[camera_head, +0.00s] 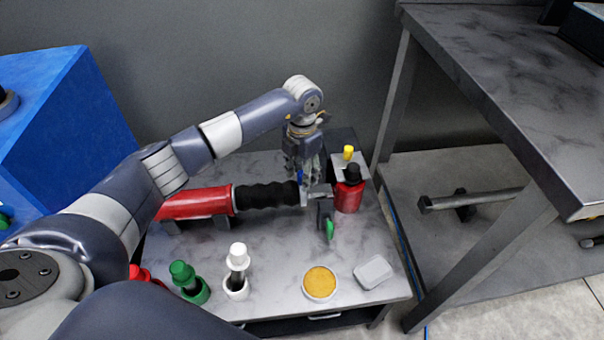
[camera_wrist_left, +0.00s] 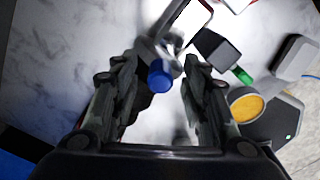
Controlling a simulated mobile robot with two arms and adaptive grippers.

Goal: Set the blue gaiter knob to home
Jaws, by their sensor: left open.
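The blue knob (camera_wrist_left: 160,76) shows in the left wrist view, between and just beyond the open fingers, with a gap on each side. In the head view only a sliver of blue (camera_head: 300,174) shows by my fingers. My left gripper (camera_head: 305,176) points down over the grey bracket (camera_head: 317,195) at the right end of the black bellows gaiter (camera_head: 266,196). It is open and empty in the left wrist view (camera_wrist_left: 158,72). Whether a finger touches the knob I cannot tell. My right gripper is not in view.
A red cylinder (camera_head: 200,203) adjoins the gaiter on the left. A green knob (camera_head: 329,229) hangs below the bracket. A red bottle (camera_head: 348,196) and a yellow knob (camera_head: 348,152) stand close right. An orange-filled dish (camera_head: 319,283) and a grey box (camera_head: 374,272) lie in front.

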